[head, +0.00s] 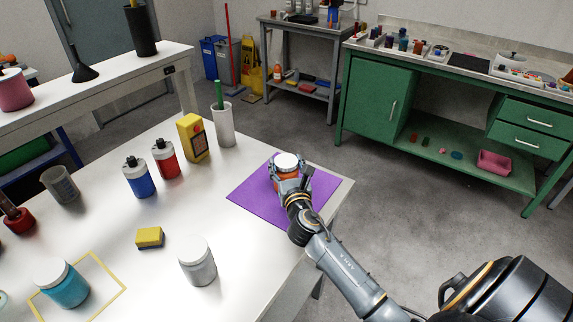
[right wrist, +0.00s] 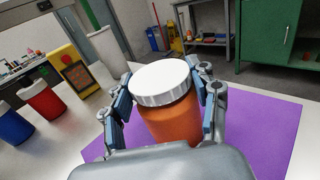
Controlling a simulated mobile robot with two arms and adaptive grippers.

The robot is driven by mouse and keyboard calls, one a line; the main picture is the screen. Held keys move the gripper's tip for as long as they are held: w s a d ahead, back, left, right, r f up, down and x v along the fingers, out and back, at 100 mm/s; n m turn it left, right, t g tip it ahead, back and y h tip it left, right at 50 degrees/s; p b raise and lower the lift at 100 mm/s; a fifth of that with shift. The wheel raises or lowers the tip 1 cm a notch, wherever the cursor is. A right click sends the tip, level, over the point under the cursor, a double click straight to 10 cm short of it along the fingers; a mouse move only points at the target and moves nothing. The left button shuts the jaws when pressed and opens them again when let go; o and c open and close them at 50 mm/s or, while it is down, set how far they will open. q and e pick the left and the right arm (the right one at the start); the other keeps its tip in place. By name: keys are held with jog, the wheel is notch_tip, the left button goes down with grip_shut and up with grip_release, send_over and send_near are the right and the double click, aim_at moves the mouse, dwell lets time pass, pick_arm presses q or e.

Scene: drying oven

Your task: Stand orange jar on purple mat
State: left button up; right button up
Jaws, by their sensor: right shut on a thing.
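The orange jar (head: 286,170) has a white lid and is upright over the purple mat (head: 247,195) near the table's right corner. My right gripper (head: 290,178) is around the jar, with one finger on each side. In the right wrist view the orange jar (right wrist: 170,120) sits between the two fingers, and the purple mat (right wrist: 270,135) spreads beneath and around it. The jar's base is hidden by the gripper, so I cannot tell whether it touches the mat. My left gripper does not show.
On the white table stand a white jar (head: 198,262), a teal jar (head: 62,284) in a yellow outline, a yellow sponge (head: 150,238), blue (head: 139,178) and red (head: 165,160) bottles, a yellow meter (head: 193,138) and a white cylinder (head: 223,124). The table's edge is right of the mat.

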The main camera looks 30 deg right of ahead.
jog(key=o, duration=1.2)
jog(key=shift+c, duration=0.2)
jog(key=shift+r, duration=0.15)
jog(key=shift+s+a, duration=0.1)
jog(key=shift+s, duration=0.15)
jog(key=v, duration=1.1)
jog(key=shift+s, duration=0.25)
